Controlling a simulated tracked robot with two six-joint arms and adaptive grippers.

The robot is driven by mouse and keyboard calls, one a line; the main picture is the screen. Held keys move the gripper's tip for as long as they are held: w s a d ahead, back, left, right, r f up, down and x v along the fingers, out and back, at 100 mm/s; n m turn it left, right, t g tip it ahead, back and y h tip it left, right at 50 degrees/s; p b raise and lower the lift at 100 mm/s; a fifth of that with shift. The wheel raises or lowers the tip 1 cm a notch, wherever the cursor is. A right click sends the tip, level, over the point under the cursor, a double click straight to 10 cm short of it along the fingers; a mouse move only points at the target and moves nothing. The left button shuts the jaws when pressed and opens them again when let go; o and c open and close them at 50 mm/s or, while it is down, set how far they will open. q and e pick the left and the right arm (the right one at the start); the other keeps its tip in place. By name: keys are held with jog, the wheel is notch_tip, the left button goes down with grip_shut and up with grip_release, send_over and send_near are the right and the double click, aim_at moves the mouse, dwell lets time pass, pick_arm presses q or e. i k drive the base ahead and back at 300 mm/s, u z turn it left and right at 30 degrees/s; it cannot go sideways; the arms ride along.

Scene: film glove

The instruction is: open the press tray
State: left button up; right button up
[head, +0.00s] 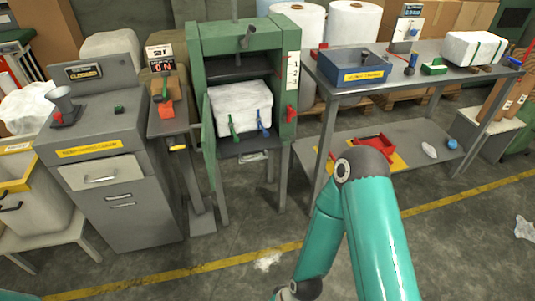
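The green press (290,70) stands in the middle of the head view, its narrow green door (209,135) swung out at the left. A white wrapped bale (241,108) with green and blue straps sits inside on a dark ledge (262,144). A pale handle-like part (254,157) shows under the ledge; I cannot tell whether it belongs to the tray. A red lever (291,114) is on the press's right post. My teal arm rises at the lower right and bends down to a wrist joint at the bottom edge. Neither gripper is in view.
A grey cabinet (135,205) with a pale drawer (101,172) stands left of the press. The floor in front of the press is mostly clear, with a yellow line (190,271).

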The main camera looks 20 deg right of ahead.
aim_at(252, 142)
jog(key=z, duration=0.15)
jog(key=i, duration=1)
jog(key=u, duration=0.3)
